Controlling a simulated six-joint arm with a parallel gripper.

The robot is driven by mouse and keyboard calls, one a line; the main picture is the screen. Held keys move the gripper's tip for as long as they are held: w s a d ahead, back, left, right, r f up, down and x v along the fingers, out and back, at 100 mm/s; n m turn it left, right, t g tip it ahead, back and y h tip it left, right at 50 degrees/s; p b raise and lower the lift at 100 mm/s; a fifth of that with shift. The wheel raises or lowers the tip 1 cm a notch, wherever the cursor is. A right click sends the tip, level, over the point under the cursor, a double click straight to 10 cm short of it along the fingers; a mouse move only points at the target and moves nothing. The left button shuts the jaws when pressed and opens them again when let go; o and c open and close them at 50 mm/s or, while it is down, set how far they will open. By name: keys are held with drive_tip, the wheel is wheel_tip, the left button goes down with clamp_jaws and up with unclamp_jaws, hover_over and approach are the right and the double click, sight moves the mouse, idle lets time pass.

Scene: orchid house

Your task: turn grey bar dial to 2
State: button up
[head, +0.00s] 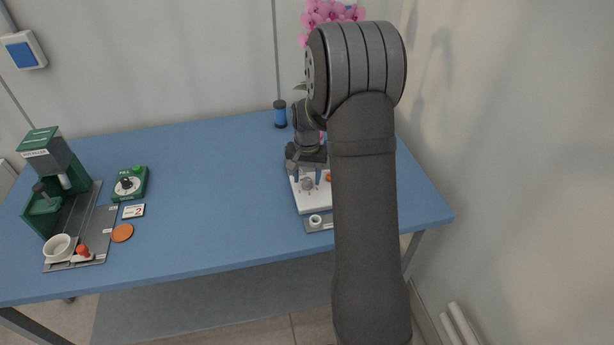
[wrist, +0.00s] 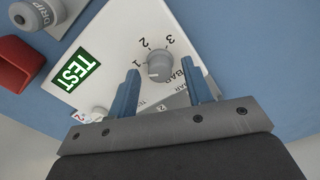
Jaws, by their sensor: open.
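The grey bar dial (wrist: 158,66) sits on a white panel (wrist: 125,35), with 1, 2 and 3 printed around it and BAR beside it. I cannot tell surely which number its pointer faces. My gripper (wrist: 160,66) is open, with one blue finger on each side of the dial; a gap shows at the right finger, and contact at the left is unclear. In the head view my gripper (head: 305,176) is pointed down over the panel, and the dial (head: 307,185) shows between its fingers.
A DRIP knob (wrist: 30,14), a red part (wrist: 15,62) and a green TEST label (wrist: 75,72) lie near the dial. On the table's left stand a green machine (head: 58,165), a green box with a knob (head: 130,184) and a card reading 2 (head: 133,211). The table's middle (head: 220,185) is clear.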

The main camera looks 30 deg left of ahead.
drive_tip(key=shift+f, duration=0.15)
drive_tip(key=shift+c, duration=0.5)
drive_tip(key=c, duration=0.9)
drive_tip(key=shift+m, duration=0.4)
drive_tip(key=m, duration=1.1)
